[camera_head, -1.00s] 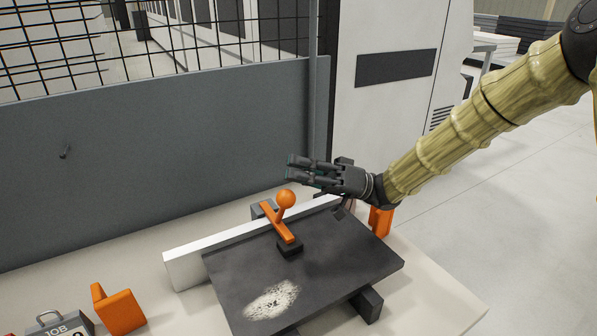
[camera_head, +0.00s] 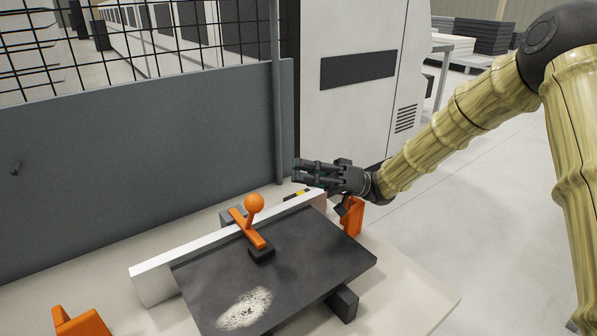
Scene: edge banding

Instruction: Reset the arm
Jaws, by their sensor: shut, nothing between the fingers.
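My gripper (camera_head: 298,171) is at the end of my arm, near the middle of the view. It points left, its fingers are together, and nothing is between them. It is in the air beyond and to the right of the orange ball-knob lever (camera_head: 254,203), apart from it. The lever stands on a small black block on the dark panel (camera_head: 320,255). A pale powdery patch (camera_head: 245,308) lies on the panel's near left part.
A white fence bar (camera_head: 160,280) runs along the panel's back edge. An orange part (camera_head: 352,216) stands below my wrist. Another orange piece (camera_head: 82,324) is at the lower left. A grey partition (camera_head: 130,170) with mesh and a white cabinet (camera_head: 350,115) stand behind. Floor is clear at right.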

